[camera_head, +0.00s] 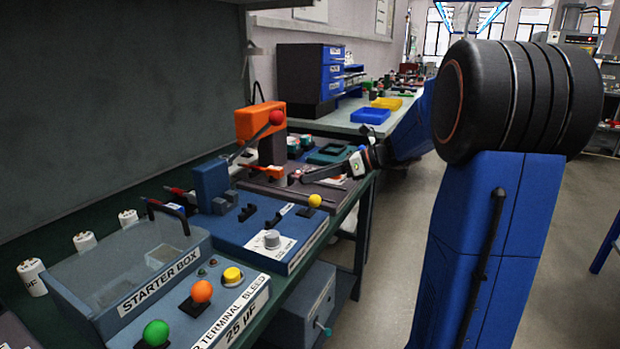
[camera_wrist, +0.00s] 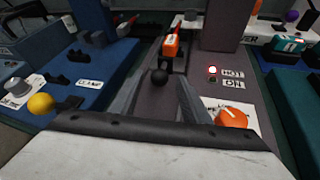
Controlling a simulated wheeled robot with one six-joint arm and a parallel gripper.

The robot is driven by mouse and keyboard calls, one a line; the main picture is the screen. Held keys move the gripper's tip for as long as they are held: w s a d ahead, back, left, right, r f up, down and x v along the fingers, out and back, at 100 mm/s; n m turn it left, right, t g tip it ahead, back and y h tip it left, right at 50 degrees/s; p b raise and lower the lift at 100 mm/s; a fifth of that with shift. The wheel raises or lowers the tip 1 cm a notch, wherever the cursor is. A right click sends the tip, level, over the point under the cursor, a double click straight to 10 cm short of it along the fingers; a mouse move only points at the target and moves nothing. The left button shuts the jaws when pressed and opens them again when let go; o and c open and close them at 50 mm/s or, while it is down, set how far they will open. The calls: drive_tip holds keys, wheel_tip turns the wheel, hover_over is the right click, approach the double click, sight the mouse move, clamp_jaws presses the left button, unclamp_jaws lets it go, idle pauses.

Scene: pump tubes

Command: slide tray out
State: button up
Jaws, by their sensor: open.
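My gripper (camera_wrist: 160,88) is open, its two dark fingers apart and reaching over the grey machine base (camera_wrist: 222,63). A black ball knob (camera_wrist: 160,76) shows between the fingertips, with no finger clearly touching it. Beyond the knob sits an orange part (camera_wrist: 170,47) under the press column. I cannot make out the tray's outline; the knob may be its handle. In the head view my gripper (camera_head: 323,173) is low at the right side of the orange press (camera_head: 256,121), and the knob is not clear there.
A red light glows beside the HOT and ON labels (camera_wrist: 232,78). An orange knob (camera_wrist: 231,119) is close to the right finger. The blue clamp unit (camera_head: 262,232) with a yellow knob (camera_head: 314,201) stands in front of the press. A green unit (camera_head: 331,153) is behind my gripper.

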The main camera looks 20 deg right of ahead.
drive_tip(key=shift+x, duration=1.05)
clamp_jaws()
drive_tip(key=s+d, duration=0.8)
drive_tip(key=s, duration=0.2)
drive_tip(key=shift+s, duration=0.15)
drive_tip(key=shift+d, duration=0.1)
unclamp_jaws()
drive_tip(key=v, duration=1.7)
